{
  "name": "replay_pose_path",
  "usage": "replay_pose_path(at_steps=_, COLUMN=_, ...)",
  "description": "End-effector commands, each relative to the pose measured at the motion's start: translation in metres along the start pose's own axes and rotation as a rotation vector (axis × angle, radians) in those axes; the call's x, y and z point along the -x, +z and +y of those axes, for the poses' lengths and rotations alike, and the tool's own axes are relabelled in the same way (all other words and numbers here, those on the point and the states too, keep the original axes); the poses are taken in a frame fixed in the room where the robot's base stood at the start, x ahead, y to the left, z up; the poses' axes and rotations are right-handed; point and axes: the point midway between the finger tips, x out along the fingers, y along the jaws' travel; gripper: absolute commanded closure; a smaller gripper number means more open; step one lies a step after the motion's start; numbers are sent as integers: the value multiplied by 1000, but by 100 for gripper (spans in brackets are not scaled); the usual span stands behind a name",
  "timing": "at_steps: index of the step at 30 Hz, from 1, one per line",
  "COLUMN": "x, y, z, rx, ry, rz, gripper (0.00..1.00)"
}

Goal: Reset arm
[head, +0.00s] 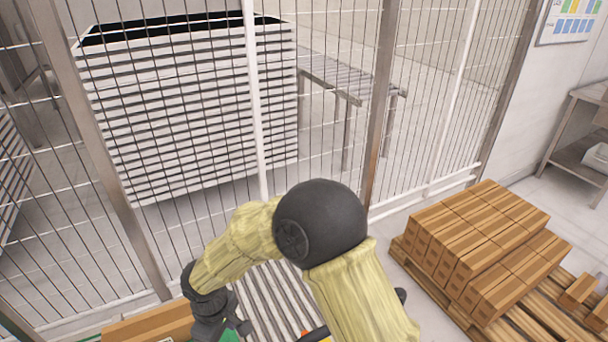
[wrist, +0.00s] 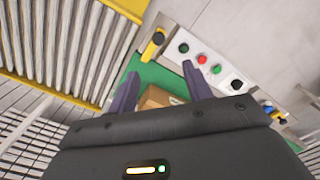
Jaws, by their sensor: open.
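My arm reaches down at the bottom middle of the head view, with its black wrist (head: 208,305) low and left of centre. In the wrist view my gripper (wrist: 160,72) shows two dark fingers spread apart, with nothing held between them. Beyond the fingers, a brown cardboard box (wrist: 158,97) shows partly on a green surface (wrist: 150,76). The gripper body hides the lower part of the box. I cannot tell the exact gap between fingers and box.
A control panel (wrist: 200,62) with several buttons is close beyond the fingers. A roller conveyor (head: 270,300) runs beneath my arm. A wire fence (head: 330,130) stands ahead, with stacked white trays (head: 190,110) behind it. Cartons (head: 475,240) sit on a pallet at right.

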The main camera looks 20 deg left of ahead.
Motion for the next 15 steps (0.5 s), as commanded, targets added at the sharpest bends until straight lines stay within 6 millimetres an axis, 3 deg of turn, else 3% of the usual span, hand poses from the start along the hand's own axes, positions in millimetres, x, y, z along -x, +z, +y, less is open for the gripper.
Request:
replay_pose_path(at_steps=5, x=8, y=18, z=18, rx=-60, ry=9, rz=3, gripper=50)
replay_pose_path(at_steps=8, x=21, y=49, z=45, rx=-165, ry=23, rz=8, gripper=50)
replay_pose_path(at_steps=11, x=38, y=96, z=76, rx=-317, ry=40, rz=18, gripper=50)
replay_pose_path(at_steps=15, x=62, y=173, z=108, rx=-561, ry=65, rz=38, gripper=50)
